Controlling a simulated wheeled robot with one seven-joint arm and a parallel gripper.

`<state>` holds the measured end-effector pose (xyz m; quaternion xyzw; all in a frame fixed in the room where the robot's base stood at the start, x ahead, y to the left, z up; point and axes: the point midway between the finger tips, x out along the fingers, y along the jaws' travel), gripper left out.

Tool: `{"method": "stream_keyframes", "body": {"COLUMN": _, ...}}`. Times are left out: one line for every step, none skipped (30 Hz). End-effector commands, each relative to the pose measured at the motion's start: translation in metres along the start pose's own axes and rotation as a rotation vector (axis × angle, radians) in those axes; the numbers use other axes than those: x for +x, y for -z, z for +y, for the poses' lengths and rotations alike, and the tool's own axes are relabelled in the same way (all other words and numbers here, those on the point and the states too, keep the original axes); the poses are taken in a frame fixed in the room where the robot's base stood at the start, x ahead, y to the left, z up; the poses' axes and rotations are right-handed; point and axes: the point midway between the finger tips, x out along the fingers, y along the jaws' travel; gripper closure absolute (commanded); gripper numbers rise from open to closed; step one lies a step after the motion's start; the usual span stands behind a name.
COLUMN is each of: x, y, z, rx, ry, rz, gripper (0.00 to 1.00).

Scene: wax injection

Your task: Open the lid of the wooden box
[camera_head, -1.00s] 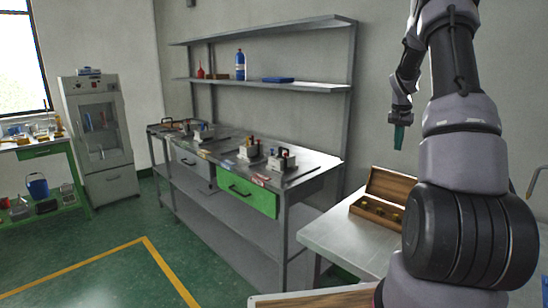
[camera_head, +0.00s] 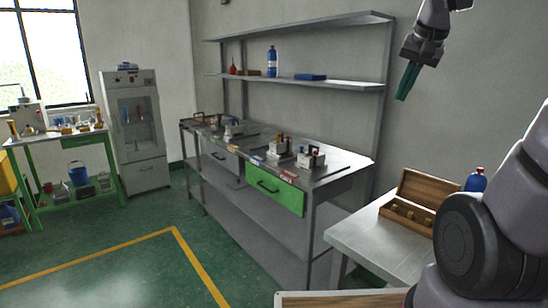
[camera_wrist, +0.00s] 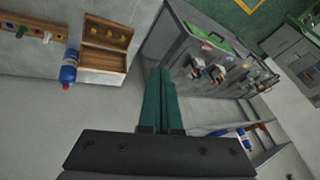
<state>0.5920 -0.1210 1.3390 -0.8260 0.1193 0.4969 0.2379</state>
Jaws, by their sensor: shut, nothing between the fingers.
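The wooden box (camera_head: 404,216) stands on a light grey table at the right. Its lid (camera_head: 430,188) is raised and leans back behind the open box. Several small brass-coloured pieces show inside. The box also appears at the upper left of the wrist view (camera_wrist: 96,60), with its lid open. My gripper (camera_head: 403,97) is high above and away from the box, in front of the wall, pointing down. Its green fingers (camera_wrist: 160,75) are together and hold nothing.
A blue bottle (camera_head: 476,180) stands beside the box. The grey table (camera_head: 352,236) has free room left of the box. A steel workbench (camera_head: 340,165) with small devices and a green drawer (camera_head: 275,193) stands further left, under a shelf (camera_head: 345,84).

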Motion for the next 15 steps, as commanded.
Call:
{"method": "stream_keyframes", "body": {"x": -0.011, "y": -0.018, "z": -0.002, "rx": -0.02, "ry": 0.023, "rz": 0.01, "gripper": 1.0}}
{"method": "stream_keyframes", "body": {"x": -0.016, "y": -0.028, "z": -0.003, "rx": -0.029, "ry": 0.036, "rz": 0.014, "gripper": 1.0}}
{"method": "stream_keyframes", "body": {"x": -0.021, "y": -0.041, "z": -0.004, "rx": -0.043, "ry": 0.053, "rz": 0.019, "gripper": 1.0}}
{"method": "stream_keyframes", "body": {"x": -0.025, "y": -0.051, "z": -0.004, "rx": -0.054, "ry": 0.065, "rz": 0.022, "gripper": 1.0}}
{"method": "stream_keyframes", "body": {"x": -0.029, "y": -0.06, "z": -0.004, "rx": -0.063, "ry": 0.077, "rz": 0.026, "gripper": 1.0}}
{"method": "stream_keyframes", "body": {"x": -0.033, "y": -0.073, "z": -0.004, "rx": -0.075, "ry": 0.093, "rz": 0.03, "gripper": 1.0}}
{"method": "stream_keyframes", "body": {"x": -0.036, "y": -0.081, "z": -0.004, "rx": -0.083, "ry": 0.104, "rz": 0.032, "gripper": 1.0}}
{"method": "stream_keyframes", "body": {"x": -0.038, "y": -0.089, "z": -0.003, "rx": -0.092, "ry": 0.114, "rz": 0.035, "gripper": 1.0}}
{"method": "stream_keyframes", "body": {"x": -0.04, "y": -0.099, "z": -0.002, "rx": -0.103, "ry": 0.126, "rz": 0.038, "gripper": 1.0}}
{"method": "stream_keyframes", "body": {"x": -0.042, "y": -0.105, "z": -0.001, "rx": -0.109, "ry": 0.135, "rz": 0.041, "gripper": 1.0}}
{"method": "stream_keyframes", "body": {"x": -0.043, "y": -0.111, "z": -0.001, "rx": -0.115, "ry": 0.143, "rz": 0.042, "gripper": 1.0}}
{"method": "stream_keyframes", "body": {"x": -0.044, "y": -0.117, "z": 0.0, "rx": -0.121, "ry": 0.152, "rz": 0.044, "gripper": 1.0}}
{"method": "stream_keyframes", "body": {"x": -0.045, "y": -0.121, "z": 0.0, "rx": -0.125, "ry": 0.157, "rz": 0.045, "gripper": 1.0}}
{"method": "stream_keyframes", "body": {"x": -0.046, "y": -0.125, "z": 0.001, "rx": -0.128, "ry": 0.161, "rz": 0.046, "gripper": 1.0}}
{"method": "stream_keyframes", "body": {"x": -0.046, "y": -0.128, "z": 0.001, "rx": -0.132, "ry": 0.165, "rz": 0.048, "gripper": 0.89}}
